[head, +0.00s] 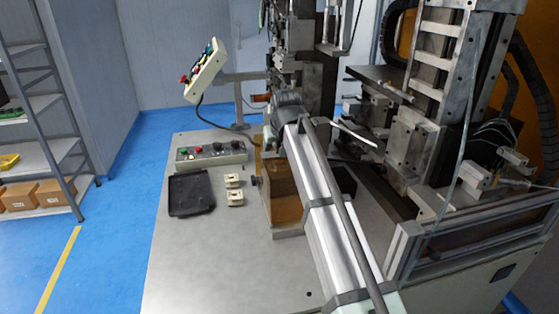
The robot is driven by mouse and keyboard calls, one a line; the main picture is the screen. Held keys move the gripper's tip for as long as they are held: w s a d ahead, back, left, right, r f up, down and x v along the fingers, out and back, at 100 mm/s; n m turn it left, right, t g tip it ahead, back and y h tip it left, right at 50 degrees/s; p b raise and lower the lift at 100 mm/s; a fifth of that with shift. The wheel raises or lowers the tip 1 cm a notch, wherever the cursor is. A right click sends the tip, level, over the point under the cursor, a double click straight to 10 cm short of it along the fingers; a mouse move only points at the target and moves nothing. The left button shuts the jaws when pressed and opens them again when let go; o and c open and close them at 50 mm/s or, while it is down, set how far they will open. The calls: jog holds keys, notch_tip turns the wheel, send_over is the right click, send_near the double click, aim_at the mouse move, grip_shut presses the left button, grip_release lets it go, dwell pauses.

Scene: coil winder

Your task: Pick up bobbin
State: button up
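Two small cream pieces that look like bobbins, a rear one (233,181) and a front one (235,198), sit close together on the grey machine table (205,260). They are just right of a black tray (190,193). Nothing touches them from above. My arm runs from the bottom right up to the centre, right of the bobbins and apart from them. I cannot make out my gripper's fingers; they are hidden behind the arm or among the machine parts.
A button panel (212,153) lies behind the tray, and a tilted control box (206,72) stands on an arm at the back left. A brown-orange block (285,195) stands right of the bobbins. Winder machinery (415,140) fills the right. The front left table is clear.

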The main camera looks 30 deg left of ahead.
jog(key=shift+c, duration=0.3)
jog(key=c, duration=1)
notch_tip(320, 180, up, 10)
